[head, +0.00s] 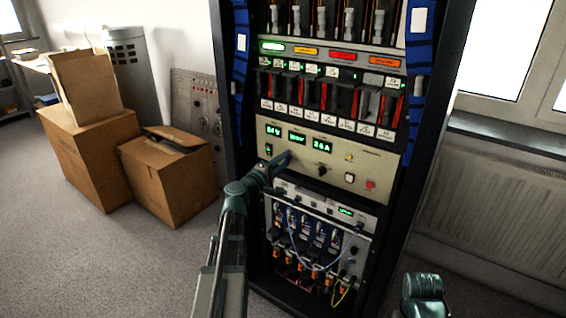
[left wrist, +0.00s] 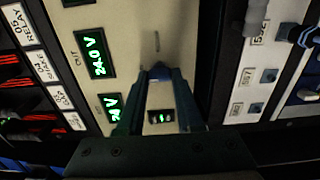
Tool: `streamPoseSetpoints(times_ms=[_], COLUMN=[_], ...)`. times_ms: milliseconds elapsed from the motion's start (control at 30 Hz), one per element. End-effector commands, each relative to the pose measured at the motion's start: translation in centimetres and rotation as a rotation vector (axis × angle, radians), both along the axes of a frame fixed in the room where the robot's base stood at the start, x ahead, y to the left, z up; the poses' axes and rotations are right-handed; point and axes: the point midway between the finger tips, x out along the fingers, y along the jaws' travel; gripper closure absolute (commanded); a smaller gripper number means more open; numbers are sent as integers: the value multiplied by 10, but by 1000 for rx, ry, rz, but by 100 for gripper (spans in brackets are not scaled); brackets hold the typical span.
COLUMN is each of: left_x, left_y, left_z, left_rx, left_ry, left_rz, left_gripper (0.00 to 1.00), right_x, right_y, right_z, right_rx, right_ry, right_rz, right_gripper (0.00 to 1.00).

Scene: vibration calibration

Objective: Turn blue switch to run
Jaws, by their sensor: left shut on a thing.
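The blue switch (left wrist: 160,71) is a small knob on the cream control panel (head: 338,172). In the left wrist view it sits between the fingertips of my left gripper (left wrist: 159,76), which is shut on it. A short dark mark lies on the panel above it in that view. In the head view my left gripper (head: 281,162) reaches the panel's left part, below the green displays, and hides the switch. The switch's exact setting is hard to read. My right gripper does not show; only part of my right arm is at the lower right.
The panel also has a black knob (head: 322,171) and a red button (head: 370,184). Green displays (left wrist: 96,54) are close beside my left fingers. Cables (head: 305,245) hang on the module below. Cardboard boxes (head: 168,178) stand on the floor at left.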

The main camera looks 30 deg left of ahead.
Motion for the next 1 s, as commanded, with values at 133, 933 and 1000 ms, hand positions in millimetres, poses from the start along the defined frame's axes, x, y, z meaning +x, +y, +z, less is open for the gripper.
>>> streamPoseSetpoints(times_ms=[133,933,1000], left_x=[-1,-80,-94], left_y=[0,5,6], left_z=[0,0,0], left_rx=[0,0,0], left_ry=[0,0,0], left_rz=[1,5,4], left_gripper=[45,35,35], right_x=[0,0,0], right_y=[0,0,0], right_z=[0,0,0], right_rx=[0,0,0], right_ry=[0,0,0], right_rz=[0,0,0], right_gripper=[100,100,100])
